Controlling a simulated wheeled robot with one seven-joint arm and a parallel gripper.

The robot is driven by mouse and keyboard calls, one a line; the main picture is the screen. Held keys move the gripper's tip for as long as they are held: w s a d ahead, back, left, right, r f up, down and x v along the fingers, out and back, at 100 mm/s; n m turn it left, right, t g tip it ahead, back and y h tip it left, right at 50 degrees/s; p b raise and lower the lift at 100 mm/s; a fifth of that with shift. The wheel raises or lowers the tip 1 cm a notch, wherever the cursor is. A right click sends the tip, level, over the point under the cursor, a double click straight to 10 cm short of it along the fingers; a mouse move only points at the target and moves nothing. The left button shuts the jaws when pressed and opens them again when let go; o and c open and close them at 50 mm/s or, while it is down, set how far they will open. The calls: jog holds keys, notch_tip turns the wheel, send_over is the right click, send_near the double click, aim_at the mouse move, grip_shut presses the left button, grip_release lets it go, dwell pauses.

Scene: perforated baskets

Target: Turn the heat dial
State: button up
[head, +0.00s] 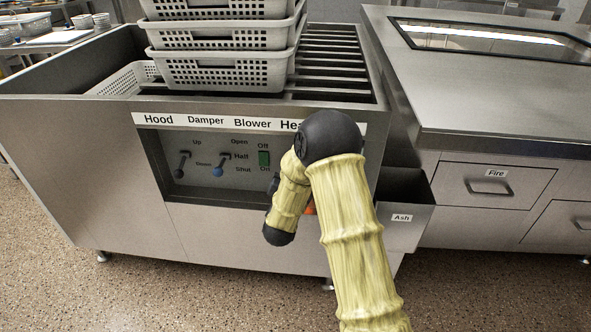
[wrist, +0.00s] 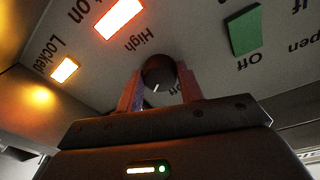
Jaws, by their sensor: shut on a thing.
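The heat dial (wrist: 158,70) is a dark round knob with a short white pointer mark, on the control panel in the wrist view. The word "High" is printed beside it, and another label is partly hidden. My gripper (wrist: 159,84) has one reddish finger on each side of the dial and is shut on it. In the head view my arm covers the dial, the gripper and part of the "Heat" label (head: 290,125).
A green blower switch (head: 264,158) and two levers, damper (head: 222,160) and hood (head: 183,163), sit left of my arm. In the wrist view an orange light (wrist: 118,18) and a small "Locked" light (wrist: 65,70) glow. Stacked baskets (head: 220,72) stand above; an "Ash" bin (head: 405,200) juts out right.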

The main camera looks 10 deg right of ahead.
jog(key=shift+s+d+f+n+t+y+p, duration=0.2)
jog(key=shift+n+p, duration=0.8)
jog(key=shift+n, duration=2.05)
jog(key=shift+w+r+n+t+y+p, duration=0.15)
jog(key=shift+n+y+p, duration=0.6)
jog(key=shift+n, duration=2.3)
jog(key=shift+s+f+h, duration=0.1)
jog(key=shift+f+h, duration=0.05)
jog(key=shift+h, duration=0.1)
jog(key=o, duration=1)
jog(key=p+v, duration=0.3)
jog(key=v, duration=1.4)
jog(key=shift+s, duration=0.15)
